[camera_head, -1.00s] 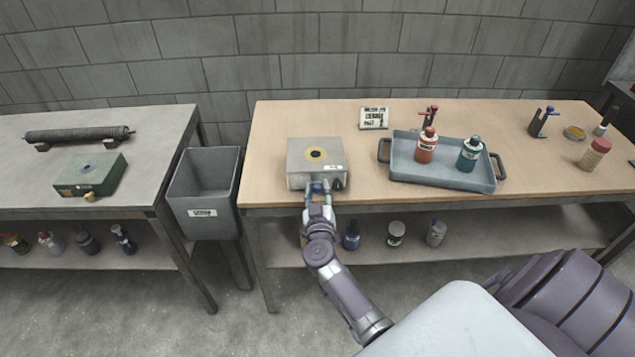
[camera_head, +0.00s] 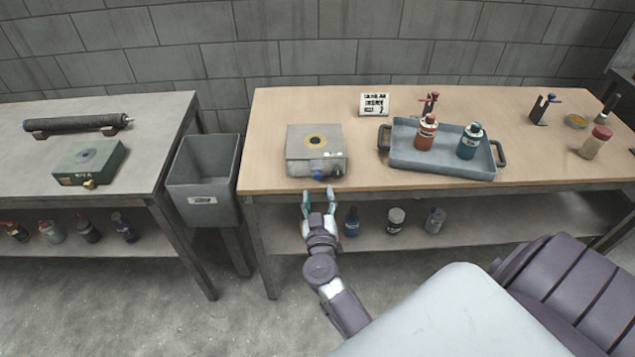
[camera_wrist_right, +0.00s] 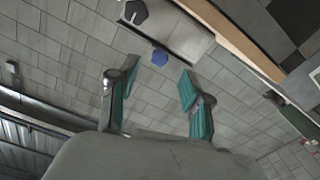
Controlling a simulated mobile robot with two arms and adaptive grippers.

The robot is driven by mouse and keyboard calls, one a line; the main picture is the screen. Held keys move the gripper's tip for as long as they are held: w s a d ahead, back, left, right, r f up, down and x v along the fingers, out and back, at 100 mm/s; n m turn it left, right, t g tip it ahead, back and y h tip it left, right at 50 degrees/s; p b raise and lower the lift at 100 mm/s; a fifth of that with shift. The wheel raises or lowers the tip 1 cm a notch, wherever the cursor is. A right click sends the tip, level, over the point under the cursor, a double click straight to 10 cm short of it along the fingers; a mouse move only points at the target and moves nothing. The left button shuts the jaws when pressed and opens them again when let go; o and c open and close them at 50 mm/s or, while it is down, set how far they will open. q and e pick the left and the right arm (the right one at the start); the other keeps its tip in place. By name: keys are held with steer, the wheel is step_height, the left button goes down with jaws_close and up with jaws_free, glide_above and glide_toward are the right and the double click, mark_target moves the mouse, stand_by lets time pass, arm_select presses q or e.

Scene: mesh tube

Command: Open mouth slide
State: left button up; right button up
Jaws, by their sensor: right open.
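A grey box (camera_head: 302,166) stands near the front edge of the wooden table. Whether the mouth is open or covered I cannot tell. My right gripper (camera_head: 319,199) is open and empty, just in front of the table edge below the box, apart from the knobs. My left gripper is not in view.
A blue-grey tray (camera_head: 400,169) with a red bottle (camera_head: 426,133) and a teal bottle (camera_head: 470,142) sits right of the box. A grey bin (camera_head: 203,178) hangs between the tables. A green box (camera_head: 104,170) stands on the left table.

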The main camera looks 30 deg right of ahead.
steer(key=v, duration=0.5)
stand_by(0.4)
steer(key=s+a+f+n+g+y, duration=0.1)
steer(key=s+a+f+n+y, duration=0.2)
steer(key=f, duration=0.5)
steer(key=s+a+f+g+y, duration=0.1)
steer(key=s+a+f+y, duration=0.2)
steer(key=f, duration=0.5)
steer(key=s+a+f+n+g+y, duration=0.1)
steer(key=a+f+n+y, duration=0.15)
steer(key=a+f, duration=0.35)
steer(key=s+f+g+y, duration=0.2)
steer(key=s+f+g, duration=0.3)
steer(key=s+f, duration=0.95)
steer(key=s+d+f+g, duration=0.3)
steer(key=s+f, duration=0.1)
steer(key=s, duration=0.5)
steer(key=s+d+f+g, duration=0.3)
steer(key=s, duration=0.6)
steer(key=shift+s+f+h, duration=0.35)
steer(key=shift+h, duration=0.1)
steer(key=shift+a, duration=0.1)
